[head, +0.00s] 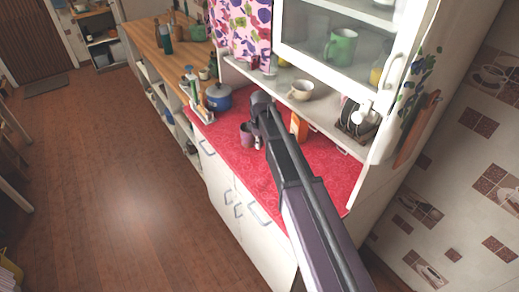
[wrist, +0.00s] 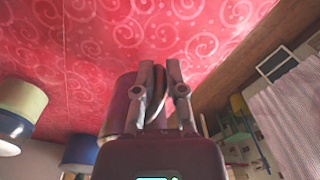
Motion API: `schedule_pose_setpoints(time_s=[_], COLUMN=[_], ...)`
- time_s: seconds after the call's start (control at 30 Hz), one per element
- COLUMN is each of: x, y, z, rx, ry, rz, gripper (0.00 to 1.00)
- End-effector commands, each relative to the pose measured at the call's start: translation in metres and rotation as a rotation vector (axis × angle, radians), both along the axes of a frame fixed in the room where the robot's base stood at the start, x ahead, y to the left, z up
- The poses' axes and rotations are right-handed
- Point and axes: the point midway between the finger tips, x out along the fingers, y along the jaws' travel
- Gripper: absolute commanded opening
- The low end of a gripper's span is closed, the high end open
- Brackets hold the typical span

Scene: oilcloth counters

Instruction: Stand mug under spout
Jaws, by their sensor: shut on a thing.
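A purple mug (head: 246,133) is at the front left part of the red counter; it also shows in the wrist view (wrist: 118,105), partly behind my fingers. My gripper (head: 258,143) is beside the mug, on its right in the head view. In the wrist view my gripper (wrist: 165,75) has its two fingers closed around the mug's curved handle (wrist: 157,98). I cannot tell whether the mug's base touches the red cloth. I cannot make out a spout in either view; my arm hides part of the counter.
A blue pot (head: 217,97) stands left of the mug, near a white rack (head: 201,106). An orange item (head: 298,126) stands behind my arm. A shelf (head: 318,104) with a cream cup (head: 301,90) overhangs the back. The red counter (head: 318,165) is clear at right.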

Motion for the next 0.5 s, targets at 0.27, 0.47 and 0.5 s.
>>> schedule_pose_setpoints(time_s=[0.27,0.47,0.5], x=[0.006,0.006,0.006], y=[0.000,0.000,0.000], z=[-0.023,-0.035,-0.036], rx=[0.000,0.000,0.000], ry=[0.000,0.000,0.000], rz=[0.000,0.000,0.000], gripper=[0.00,0.00,0.00])
